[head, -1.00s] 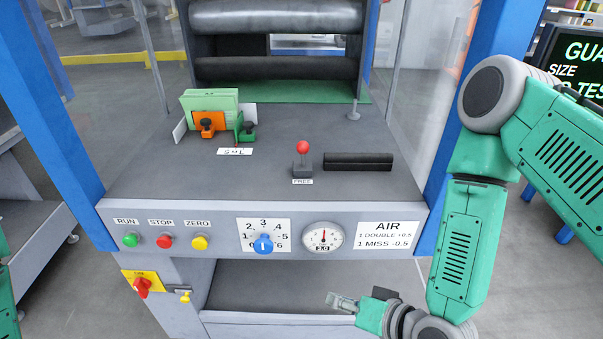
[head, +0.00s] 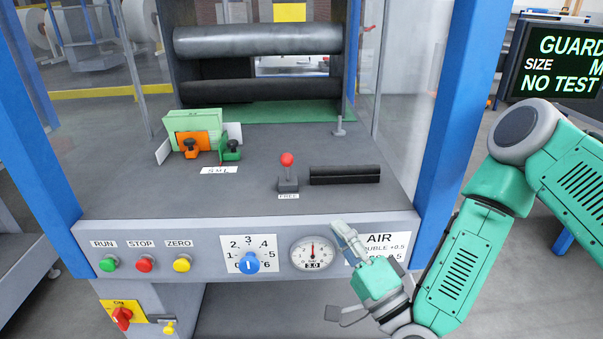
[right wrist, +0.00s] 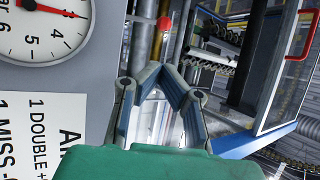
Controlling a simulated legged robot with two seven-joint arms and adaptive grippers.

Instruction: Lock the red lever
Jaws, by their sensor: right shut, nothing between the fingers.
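The red lever is a red ball knob (head: 287,159) on a short stem over a dark block (head: 288,185) on the machine's grey table. It stands about upright. A small label in front of it (head: 289,196) reads FREE. My right gripper (head: 345,238) is shut and empty, in front of the panel near the AIR sign. It is below and to the right of the lever, apart from it. In the right wrist view the red knob (right wrist: 164,23) shows beyond the closed fingers (right wrist: 167,75). My left gripper is out of view.
A dark ribbed block (head: 344,175) lies right of the lever. Green and orange guides (head: 194,135) stand at the left. The front panel has buttons, a blue dial (head: 249,262) and a gauge (head: 313,253). Blue posts (head: 450,110) flank the table.

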